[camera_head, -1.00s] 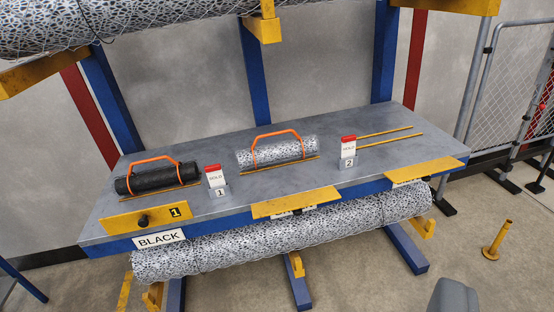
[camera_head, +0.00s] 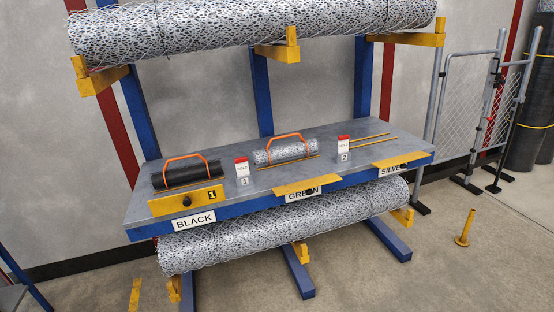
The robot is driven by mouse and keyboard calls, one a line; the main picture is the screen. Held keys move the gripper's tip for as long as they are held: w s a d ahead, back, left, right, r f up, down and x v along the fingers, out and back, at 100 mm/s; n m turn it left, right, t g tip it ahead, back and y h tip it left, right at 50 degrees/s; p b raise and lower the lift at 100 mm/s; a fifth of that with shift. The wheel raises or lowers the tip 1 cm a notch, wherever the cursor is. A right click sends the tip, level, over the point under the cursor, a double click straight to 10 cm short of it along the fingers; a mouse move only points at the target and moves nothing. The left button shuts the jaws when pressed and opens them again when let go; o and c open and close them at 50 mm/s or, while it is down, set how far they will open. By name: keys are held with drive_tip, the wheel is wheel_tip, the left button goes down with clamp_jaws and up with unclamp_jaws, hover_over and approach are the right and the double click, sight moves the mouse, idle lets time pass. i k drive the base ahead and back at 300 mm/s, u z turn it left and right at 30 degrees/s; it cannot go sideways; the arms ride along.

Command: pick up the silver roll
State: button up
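A small silver mesh roll (camera_head: 290,153) with an orange handle (camera_head: 284,138) lies on the middle of the grey shelf, behind the GREEN label (camera_head: 303,194). A small black roll (camera_head: 186,175), also with an orange handle, lies at the shelf's left end behind the BLACK label (camera_head: 194,219). The right place, behind the SILVER label (camera_head: 391,171), holds only two bare yellow rails (camera_head: 368,142). My gripper is not in view.
Large silver mesh rolls rest on yellow arms above (camera_head: 250,30) and below (camera_head: 290,222) the shelf (camera_head: 222,197). A yellow plate marked 1 (camera_head: 170,204) stands before the black roll. A yellow post (camera_head: 465,228) and mesh gate (camera_head: 460,105) are at right.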

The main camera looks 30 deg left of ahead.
sight(268, 156)
drive_tip(key=u, duration=0.45)
drive_tip(key=i, duration=0.95)
drive_tip(key=u, duration=0.5)
drive_tip(key=i, duration=1.3)
drive_tip(key=z, duration=0.75)
drive_tip(key=i, duration=1.25)
